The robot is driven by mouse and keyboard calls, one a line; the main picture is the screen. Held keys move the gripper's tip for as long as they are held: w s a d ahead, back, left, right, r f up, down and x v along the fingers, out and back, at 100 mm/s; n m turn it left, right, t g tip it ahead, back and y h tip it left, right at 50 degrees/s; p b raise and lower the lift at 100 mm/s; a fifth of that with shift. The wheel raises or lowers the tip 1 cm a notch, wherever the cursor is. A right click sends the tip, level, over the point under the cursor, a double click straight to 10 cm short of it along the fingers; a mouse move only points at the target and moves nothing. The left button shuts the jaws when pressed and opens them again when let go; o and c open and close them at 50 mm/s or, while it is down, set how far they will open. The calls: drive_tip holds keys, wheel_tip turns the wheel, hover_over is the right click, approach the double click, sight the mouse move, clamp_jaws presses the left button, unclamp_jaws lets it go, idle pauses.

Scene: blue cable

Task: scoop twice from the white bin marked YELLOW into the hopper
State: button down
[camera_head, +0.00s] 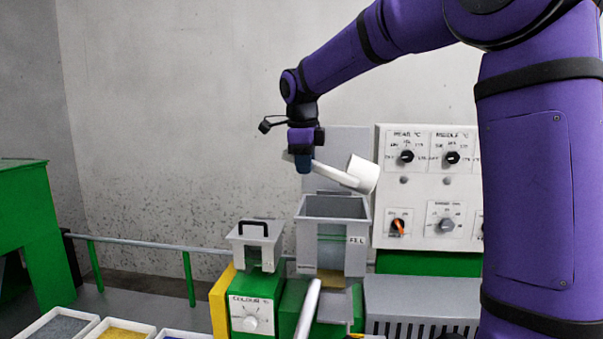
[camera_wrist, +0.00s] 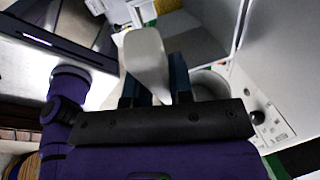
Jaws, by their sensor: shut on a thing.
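My gripper (camera_head: 303,165) is shut on the handle of a white scoop (camera_head: 363,175), above and left of the hopper. The handle slopes down to the right, and the scoop's cup is tilted above the hopper's right side, apart from it. I cannot see what the cup holds. The hopper (camera_head: 331,207) is a grey open-topped box with a partly readable label; its inside bottom is hidden. In the wrist view the pale scoop handle (camera_wrist: 147,55) stands between my fingers (camera_wrist: 153,88). A white bin with yellow contents (camera_head: 121,333) is at the bottom left, its marking out of view.
White bins with grey (camera_head: 58,327) and blue (camera_head: 179,337) contents flank the yellow one. A smaller grey container with a black handle (camera_head: 254,243) stands left of the hopper. A control panel (camera_head: 428,185) with knobs rises behind at the right. A green machine (camera_head: 30,215) stands far left.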

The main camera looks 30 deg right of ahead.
drive_tip(key=r+y, duration=0.1)
drive_tip(key=s+d+r+t+y, duration=0.1)
drive_tip(key=shift+d+r, duration=0.2)
drive_tip(key=shift+r, duration=0.15)
drive_tip(key=d+r+t+y, duration=0.1)
drive_tip(key=s+d+r+t+y, duration=0.1)
drive_tip(key=r, duration=0.1)
drive_tip(key=s+d+r+m+t+y, duration=0.1)
drive_tip(key=y, duration=0.1)
drive_tip(key=shift+s+d+r, duration=0.15)
drive_tip(key=shift+d, duration=0.15)
drive_tip(key=s+d+r+t+y, duration=0.3)
drive_tip(key=d+r+t+y, duration=0.1)
drive_tip(key=r+y, duration=0.1)
drive_tip(key=shift+d+r+m, duration=0.15)
drive_tip(key=shift+r+m, duration=0.15)
drive_tip(key=shift+r, duration=0.55)
